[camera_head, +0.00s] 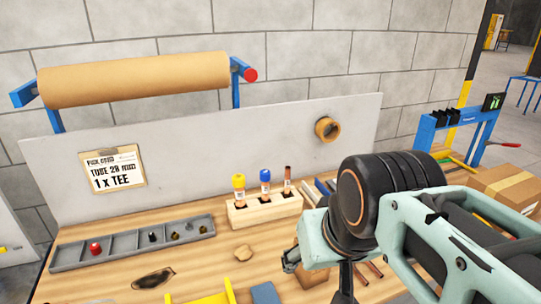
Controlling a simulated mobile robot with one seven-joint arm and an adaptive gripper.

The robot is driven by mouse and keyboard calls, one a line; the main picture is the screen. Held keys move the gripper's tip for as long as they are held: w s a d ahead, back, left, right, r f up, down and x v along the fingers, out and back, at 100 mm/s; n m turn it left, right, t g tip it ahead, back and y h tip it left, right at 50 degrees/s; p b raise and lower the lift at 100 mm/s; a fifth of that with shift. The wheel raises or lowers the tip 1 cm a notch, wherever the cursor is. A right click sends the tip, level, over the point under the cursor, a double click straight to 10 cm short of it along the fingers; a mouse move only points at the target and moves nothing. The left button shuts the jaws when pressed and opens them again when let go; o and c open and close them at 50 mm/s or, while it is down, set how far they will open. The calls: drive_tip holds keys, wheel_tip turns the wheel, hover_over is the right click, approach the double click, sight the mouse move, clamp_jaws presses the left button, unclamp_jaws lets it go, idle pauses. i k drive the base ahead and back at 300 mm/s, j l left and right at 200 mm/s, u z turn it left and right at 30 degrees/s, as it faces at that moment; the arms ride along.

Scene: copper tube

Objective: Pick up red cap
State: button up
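A small red cap (95,248) sits in a left compartment of a grey divided tray (122,246) on the wooden workbench. The cap stands clear of my arm, which fills the lower right of the picture. A dark part at the end of my arm runs down to the bottom edge. My gripper's fingers do not show, so I cannot see whether they hold anything.
Other small parts lie in the tray's right compartments. A wooden block (264,212) holds yellow, blue and brown topped items. A brown roll (134,80) and a clipboard (112,168) are behind. A cardboard box (505,190) stands right.

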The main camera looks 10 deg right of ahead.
sight(96, 249)
drive_tip(key=l+z, duration=0.15)
drive_tip(key=u, duration=1.6)
drive_tip(key=j+z, duration=0.1)
drive_tip(key=z, duration=0.4)
drive_tip(key=i+j+z, duration=0.1)
drive_tip(key=j+z, duration=0.8)
drive_tip(key=j, duration=0.55)
drive_tip(key=k+j+z, duration=0.1)
drive_tip(key=j, duration=0.4)
drive_tip(key=k+j, duration=0.1)
drive_tip(key=j, duration=0.4)
drive_tip(key=k+j+z, duration=0.3)
drive_tip(key=k+j, duration=0.15)
drive_tip(key=j, duration=0.1)
